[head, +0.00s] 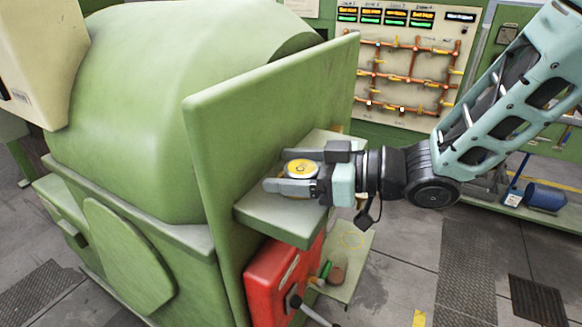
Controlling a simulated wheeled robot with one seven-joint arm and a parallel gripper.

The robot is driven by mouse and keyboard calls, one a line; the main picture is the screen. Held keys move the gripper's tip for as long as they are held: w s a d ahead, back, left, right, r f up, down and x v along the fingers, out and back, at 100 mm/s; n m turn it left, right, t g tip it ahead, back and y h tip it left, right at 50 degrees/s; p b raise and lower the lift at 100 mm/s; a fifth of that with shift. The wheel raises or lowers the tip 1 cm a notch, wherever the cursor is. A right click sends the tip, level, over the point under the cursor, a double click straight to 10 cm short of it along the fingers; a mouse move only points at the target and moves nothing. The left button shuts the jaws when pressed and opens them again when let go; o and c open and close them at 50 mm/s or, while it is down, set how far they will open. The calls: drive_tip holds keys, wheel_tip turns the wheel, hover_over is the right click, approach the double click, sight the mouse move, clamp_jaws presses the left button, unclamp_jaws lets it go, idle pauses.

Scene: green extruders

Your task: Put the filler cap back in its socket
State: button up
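A round yellow-topped piece, which looks like the filler cap (301,168), shows in the head view over the small green shelf (275,222) on the machine's upright plate. My gripper (299,176) reaches in from the right at that shelf, with its fingers around the yellow piece. The near finger lies along its front side. The far finger is partly hidden, so I cannot tell whether both fingers touch it. The socket is not clearly visible; I cannot tell whether the piece sits in it or above it.
The green upright plate (225,170) stands close left of my gripper. Below the shelf are a red box (280,278) and a lower ledge (352,262) with a brown knob (337,275). A pipe panel (412,75) is behind. Floor at right is mostly clear.

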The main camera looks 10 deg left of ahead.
drive_tip(key=shift+r, duration=0.15)
drive_tip(key=b+v, duration=0.2)
drive_tip(key=v, duration=1)
drive_tip(key=shift+s, duration=0.1)
